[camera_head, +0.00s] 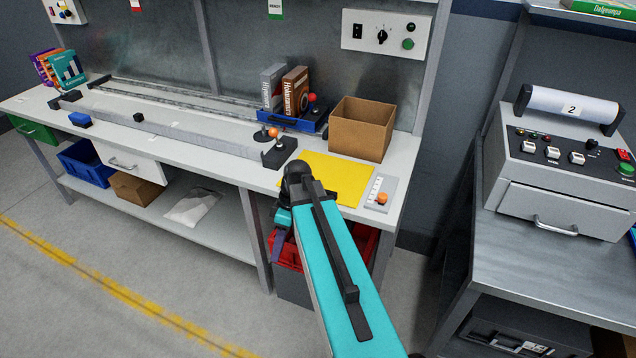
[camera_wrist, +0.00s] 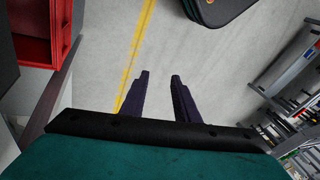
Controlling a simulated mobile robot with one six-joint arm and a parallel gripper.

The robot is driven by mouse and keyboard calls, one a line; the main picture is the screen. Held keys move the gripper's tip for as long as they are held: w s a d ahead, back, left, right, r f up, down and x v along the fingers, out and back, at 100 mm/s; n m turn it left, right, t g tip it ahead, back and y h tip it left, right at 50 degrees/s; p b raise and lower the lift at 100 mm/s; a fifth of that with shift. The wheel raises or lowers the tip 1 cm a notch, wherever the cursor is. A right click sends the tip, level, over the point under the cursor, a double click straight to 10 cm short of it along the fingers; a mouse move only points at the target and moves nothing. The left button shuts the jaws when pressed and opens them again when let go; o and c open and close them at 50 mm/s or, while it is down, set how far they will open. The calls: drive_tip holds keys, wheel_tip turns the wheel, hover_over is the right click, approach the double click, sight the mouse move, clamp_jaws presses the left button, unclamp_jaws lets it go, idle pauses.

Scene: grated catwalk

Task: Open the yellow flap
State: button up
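The yellow flap (camera_head: 338,177) lies flat on the right end of the long workbench, in front of an open cardboard box. My teal arm crosses in front of its near left part and hides some of it. My gripper (camera_head: 277,246) hangs low beside the bench's front edge, below the flap and apart from it. In the wrist view my gripper (camera_wrist: 160,76) shows two dark fingers spread apart with only floor between them. The flap is not in the wrist view.
A panel with an orange knob (camera_head: 381,193) is right of the flap. The cardboard box (camera_head: 361,130) and a blue tray (camera_head: 293,122) stand behind. A red bin (camera_wrist: 34,35) is under the bench. A machine (camera_head: 562,165) stands on the right table. Floor in front is clear.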

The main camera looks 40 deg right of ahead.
drive_tip(key=d+r+m+t+h+p, duration=0.1)
drive_tip(key=d+r+t, duration=0.1)
drive_tip(key=d+r, duration=0.8)
drive_tip(key=d+r+m+t+h+p, duration=0.1)
drive_tip(key=d+r+t, duration=0.2)
drive_tip(key=d+r, duration=0.7)
wheel_tip(320, 180, up, 6)
drive_tip(key=shift+d+m, duration=0.25)
drive_tip(key=shift+m, duration=0.05)
drive_tip(key=shift+f, duration=0.1)
drive_tip(key=shift+p+x, duration=1.05)
drive_tip(key=shift+x, duration=5.75)
clamp_jaws()
